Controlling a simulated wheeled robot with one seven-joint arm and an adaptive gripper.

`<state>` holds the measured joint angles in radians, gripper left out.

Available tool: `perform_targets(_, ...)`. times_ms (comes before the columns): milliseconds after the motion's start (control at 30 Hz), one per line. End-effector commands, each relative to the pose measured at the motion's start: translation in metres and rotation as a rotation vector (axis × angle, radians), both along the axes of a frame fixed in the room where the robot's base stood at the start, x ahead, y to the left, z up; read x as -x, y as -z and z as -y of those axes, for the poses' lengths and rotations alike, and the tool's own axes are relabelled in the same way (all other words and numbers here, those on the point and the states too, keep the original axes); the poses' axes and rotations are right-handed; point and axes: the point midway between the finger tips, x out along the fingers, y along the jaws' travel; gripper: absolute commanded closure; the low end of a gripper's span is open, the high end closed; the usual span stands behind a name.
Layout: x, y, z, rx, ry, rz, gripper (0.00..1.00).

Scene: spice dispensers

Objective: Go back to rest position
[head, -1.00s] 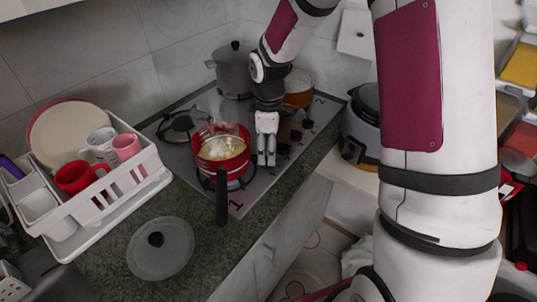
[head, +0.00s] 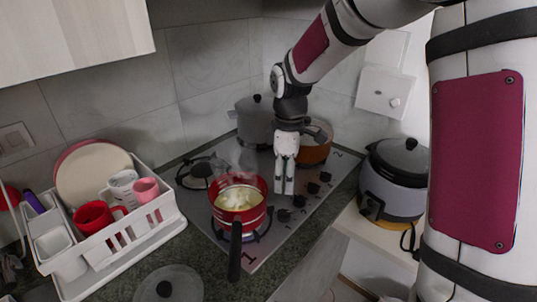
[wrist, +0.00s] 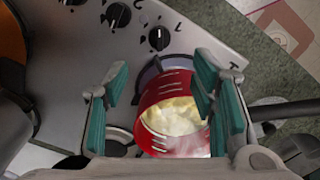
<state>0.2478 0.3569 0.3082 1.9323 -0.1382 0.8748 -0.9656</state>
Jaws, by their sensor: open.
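My gripper (head: 285,178) hangs in the head view, pointing down over the stove, just right of a red pot (head: 257,214). Its fingers are apart and empty in the wrist view (wrist: 160,78). The red pot, with pale steaming food inside, sits on the front burner with its dark handle toward the counter's front. It also shows between and beyond the fingers in the wrist view (wrist: 150,92), partly hidden by one finger.
A grey lidded pot (head: 253,122) and an orange pot (head: 316,153) stand at the back of the stove. A rice cooker (head: 391,190) is at right. A white dish rack (head: 165,208) with plates and mugs is at left. A glass lid (head: 180,283) lies in front.

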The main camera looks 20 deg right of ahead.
Motion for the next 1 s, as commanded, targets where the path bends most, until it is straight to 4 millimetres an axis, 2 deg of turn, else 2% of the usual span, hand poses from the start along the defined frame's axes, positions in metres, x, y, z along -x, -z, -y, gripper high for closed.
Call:
perform_targets(133,0.003,-0.005,0.0,0.005,0.014,0.008,0.48)
perform_targets(267,0.018,-0.028,0.001,0.026,0.086,0.041,0.48)
perform_targets(400,0.048,-0.065,0.003,0.045,0.227,0.105,0.48)
perform_targets(600,0.099,-0.107,0.005,0.038,0.451,0.203,0.48)
perform_targets(800,0.152,-0.134,0.006,-0.018,0.675,0.295,0.48)
perform_targets(1000,0.204,-0.146,0.006,-0.115,0.886,0.368,0.48)
